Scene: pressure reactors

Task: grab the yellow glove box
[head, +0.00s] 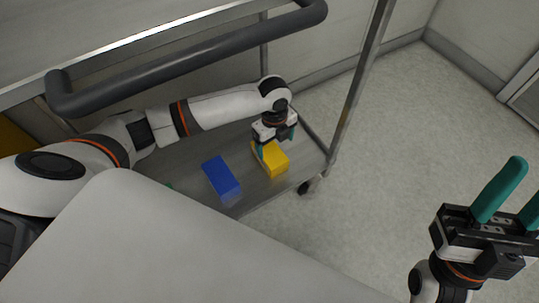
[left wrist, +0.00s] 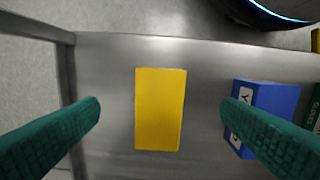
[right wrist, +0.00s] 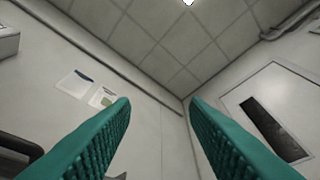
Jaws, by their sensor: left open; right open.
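The yellow glove box (head: 272,158) lies on the lower metal shelf of a cart in the head view. My left gripper (head: 274,140) is over it, pointing down, and partly hides it. In the left wrist view the yellow glove box (left wrist: 160,110) lies between the two open green fingers of my left gripper (left wrist: 162,108), with clear space on both sides. My right gripper (head: 510,198) is open and empty, raised at the right of the head view. In the right wrist view its fingers (right wrist: 158,105) point towards the wall and ceiling.
A blue box (head: 221,177) lies on the shelf left of the yellow one; the left finger view shows it beside one finger. The cart has a dark handle (head: 190,62) and a metal post (head: 358,80) near my left arm. Open floor (head: 400,140) lies to the right.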

